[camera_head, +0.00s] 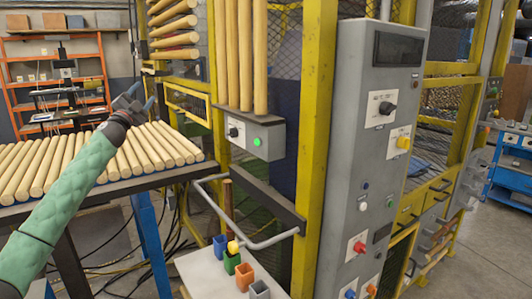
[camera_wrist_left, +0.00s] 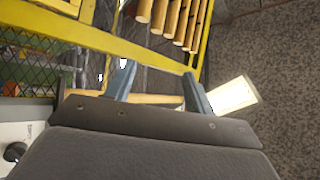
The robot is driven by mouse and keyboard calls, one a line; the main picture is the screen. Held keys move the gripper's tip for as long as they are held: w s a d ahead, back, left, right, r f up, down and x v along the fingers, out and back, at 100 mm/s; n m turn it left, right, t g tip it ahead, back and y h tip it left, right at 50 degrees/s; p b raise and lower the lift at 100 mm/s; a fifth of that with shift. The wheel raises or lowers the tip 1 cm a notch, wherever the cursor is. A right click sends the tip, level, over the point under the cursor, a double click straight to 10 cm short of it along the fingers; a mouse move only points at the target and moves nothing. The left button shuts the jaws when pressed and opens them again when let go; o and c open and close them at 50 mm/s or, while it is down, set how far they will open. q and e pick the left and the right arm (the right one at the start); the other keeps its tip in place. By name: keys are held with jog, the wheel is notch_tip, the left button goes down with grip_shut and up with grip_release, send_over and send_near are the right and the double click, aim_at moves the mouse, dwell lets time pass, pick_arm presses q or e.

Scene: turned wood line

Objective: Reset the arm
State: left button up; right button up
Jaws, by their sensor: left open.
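My left arm (camera_head: 75,195), in a green cover, reaches in from the left side of the head view. Its left gripper (camera_head: 138,95) is raised above the far part of a table of turned wood rods (camera_head: 150,148). The left wrist view shows the two grey fingers of the left gripper (camera_wrist_left: 156,72) spread apart, with nothing held between them. A yellow frame bar (camera_wrist_left: 110,45) and several rods (camera_wrist_left: 175,18) show beyond the fingers. My right gripper is in neither view.
A grey control cabinet (camera_head: 345,150) with knobs and buttons stands right of centre, beside yellow posts (camera_head: 314,100). A small box (camera_head: 258,138) has a lit green button. Several coloured cups (camera_head: 245,275) stand on a pale surface below. An orange shelf (camera_head: 85,50) stands at the back left.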

pick_arm(q)
jog(key=s+d+r+n+y, duration=0.2)
jog(key=s+r+n+y, duration=0.1)
jog(key=n+y, duration=0.45)
jog(key=s+d+f+n+g, duration=0.2)
jog(key=s+d+f+g, duration=0.3)
jog(key=s+f, duration=0.6)
jog(key=s+d+f+n+g, duration=0.1)
jog(key=s+d+f+g, duration=0.2)
jog(key=s+d+f, duration=0.85)
jog(key=s+d+f+n+g, duration=0.2)
jog(key=s+f+g, duration=0.25)
jog(key=f, duration=1.35)
jog(key=s+d+f+g+h, duration=0.1)
jog(key=s+d+f+g, duration=0.1)
jog(key=s+f, duration=0.8)
jog(key=s+d+f+n+g, duration=0.1)
jog(key=s+d+f+g, duration=0.2)
jog(key=s+f, duration=0.7)
jog(key=s+d+f+g+h, duration=0.1)
jog(key=s+d+f+g, duration=0.2)
jog(key=s+f, duration=0.7)
jog(key=s, duration=1.2)
jog(key=shift+s+d+h+p, duration=0.3)
jog(key=shift+h+p, duration=0.05)
jog(key=shift+p, duration=0.05)
jog(key=shift+f+n+g, duration=0.1)
jog(key=shift+n+g, duration=0.15)
